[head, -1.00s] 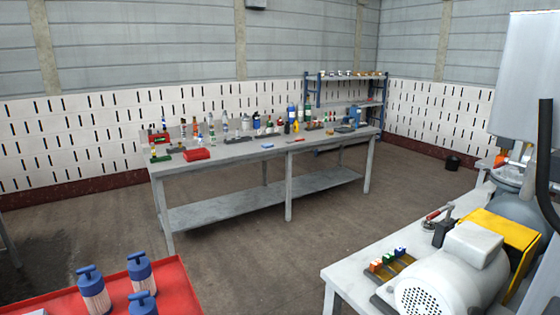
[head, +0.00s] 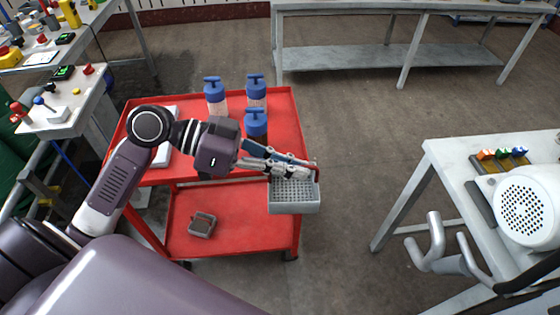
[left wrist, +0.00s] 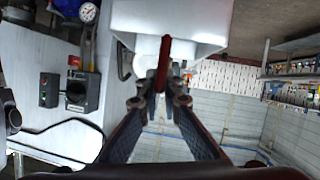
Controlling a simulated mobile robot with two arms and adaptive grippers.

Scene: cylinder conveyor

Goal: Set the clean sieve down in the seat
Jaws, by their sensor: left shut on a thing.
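My left gripper (head: 288,165) is shut on the red handle (left wrist: 164,62) of a light grey sieve (head: 293,208). The sieve is a box with a floor of many small holes, and its inside looks empty in the head view. It hangs in the air at the right edge of the red cart. In the left wrist view the sieve (left wrist: 170,20) fills the top middle, beyond the fingertips. A grey forked metal bracket (head: 436,245) stands by the right-hand table; I cannot tell whether it is the seat. My right gripper is not in view.
The red cart (head: 190,100) carries several blue-topped canisters (head: 256,122); a small grey-brown block (head: 201,225) lies on its lower shelf. A white motor (head: 528,208) stands on the right-hand table (head: 455,165). The floor between cart and table is clear.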

